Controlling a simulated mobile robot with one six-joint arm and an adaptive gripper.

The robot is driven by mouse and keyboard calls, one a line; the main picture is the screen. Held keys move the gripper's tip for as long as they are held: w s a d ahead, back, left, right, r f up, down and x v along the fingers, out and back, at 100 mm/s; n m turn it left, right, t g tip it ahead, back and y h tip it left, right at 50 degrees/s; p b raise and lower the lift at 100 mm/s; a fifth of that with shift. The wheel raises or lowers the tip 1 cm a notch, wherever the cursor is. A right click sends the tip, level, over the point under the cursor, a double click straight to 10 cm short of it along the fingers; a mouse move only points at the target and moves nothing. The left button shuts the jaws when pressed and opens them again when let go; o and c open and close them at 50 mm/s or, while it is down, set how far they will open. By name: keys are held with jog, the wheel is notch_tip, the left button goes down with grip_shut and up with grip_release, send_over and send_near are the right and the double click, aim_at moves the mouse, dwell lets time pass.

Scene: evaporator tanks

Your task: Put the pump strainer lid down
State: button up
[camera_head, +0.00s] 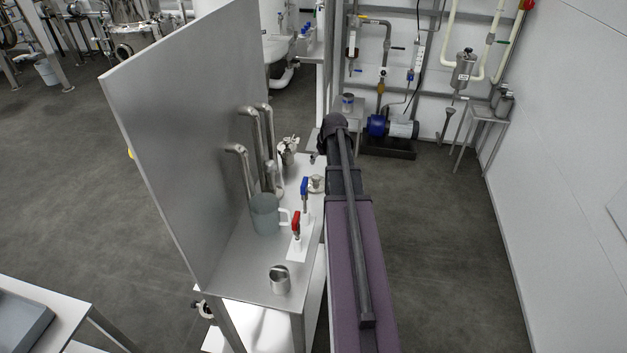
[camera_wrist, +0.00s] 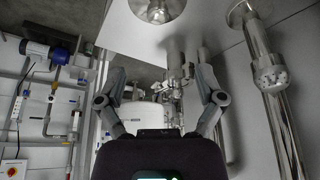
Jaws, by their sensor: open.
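My gripper (camera_wrist: 161,78) is open in the wrist view, with its two fingers spread wide. No object shows held between them; metal fittings and a white tank stand behind the gap. In the head view my arm hides most of the gripper. A small round metal part (camera_head: 316,184) sits on the steel bench beside my arm. A round metal part (camera_wrist: 158,9) also shows on a bright surface at the top of the wrist view. I cannot tell whether either one is the pump strainer lid.
The floor (camera_head: 440,240) right of my arm is clear.

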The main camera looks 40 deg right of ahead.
jog(key=shift+s+r, duration=0.1)
jog(key=shift+f, duration=0.2)
jog(key=b, duration=0.8)
send_near(316, 176)
jog(key=x, duration=0.5)
jog(key=shift+a, duration=0.15)
jog(key=shift+b+x, duration=2.4)
jog(key=shift+x, duration=0.15)
grip_shut()
